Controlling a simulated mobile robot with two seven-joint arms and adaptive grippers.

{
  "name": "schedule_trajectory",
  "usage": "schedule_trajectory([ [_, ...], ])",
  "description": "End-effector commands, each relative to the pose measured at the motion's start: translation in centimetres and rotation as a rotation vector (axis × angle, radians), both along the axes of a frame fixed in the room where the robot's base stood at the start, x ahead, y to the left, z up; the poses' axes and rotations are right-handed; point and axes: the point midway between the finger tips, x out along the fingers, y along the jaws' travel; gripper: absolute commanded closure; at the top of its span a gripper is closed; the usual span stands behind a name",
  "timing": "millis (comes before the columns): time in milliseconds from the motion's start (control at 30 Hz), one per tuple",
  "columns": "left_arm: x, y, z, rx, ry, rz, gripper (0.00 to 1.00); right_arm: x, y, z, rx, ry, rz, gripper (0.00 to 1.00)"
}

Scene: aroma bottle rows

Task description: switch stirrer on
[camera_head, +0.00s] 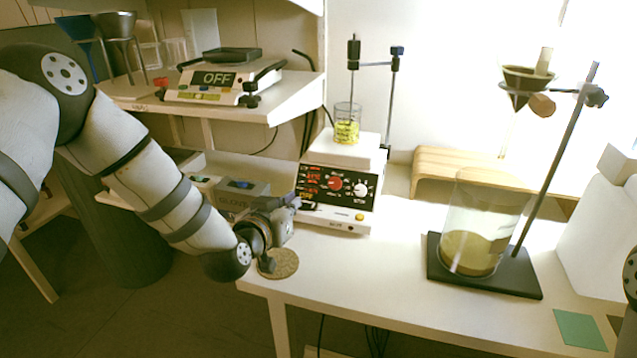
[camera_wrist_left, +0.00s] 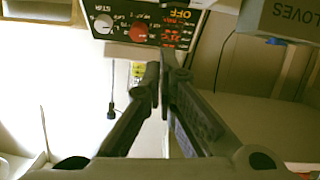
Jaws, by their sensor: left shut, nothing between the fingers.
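The stirrer (camera_head: 347,154) is a white hotplate unit on the bench, with a black front panel, red digits, a red knob (camera_head: 335,184) and a white knob (camera_head: 361,189). A glass beaker (camera_head: 346,131) with yellow contents stands on it. In the left wrist view its panel (camera_wrist_left: 150,30) appears upside down, with an amber OFF. My left gripper (camera_head: 297,203) is shut and empty, just in front of the panel's left side. Its closed fingertips (camera_wrist_left: 163,68) point at the panel; I cannot tell whether they touch. My right gripper is out of view.
A grey GLOVES box (camera_head: 240,196) sits close to my left gripper, and a cork mat (camera_head: 280,263) lies below it. A scale reading OFF (camera_head: 217,79) is on the shelf. A large glass vessel (camera_head: 478,225) stands on a black stand base. Bench between is clear.

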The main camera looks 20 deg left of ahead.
Motion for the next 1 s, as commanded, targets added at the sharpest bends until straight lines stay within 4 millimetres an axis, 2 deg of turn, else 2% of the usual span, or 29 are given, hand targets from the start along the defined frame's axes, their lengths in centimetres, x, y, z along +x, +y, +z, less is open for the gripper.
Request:
schedule_trajectory([
  [133,0.6,0.3,1.0,0.002,-0.029,0.008,1.00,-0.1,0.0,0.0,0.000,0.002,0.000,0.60],
  [467,1.0,0.2,0.6,0.001,-0.024,0.006,1.00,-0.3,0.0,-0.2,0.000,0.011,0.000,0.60],
  [567,2.4,0.1,-0.1,0.001,-0.021,0.007,1.00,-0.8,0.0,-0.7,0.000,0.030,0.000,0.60],
  [933,10.1,-0.4,-2.5,0.001,-0.017,0.007,1.00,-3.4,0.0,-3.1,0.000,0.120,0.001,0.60],
  [1000,10.2,-0.7,-3.5,0.001,-0.014,0.006,1.00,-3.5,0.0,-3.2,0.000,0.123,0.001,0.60],
])
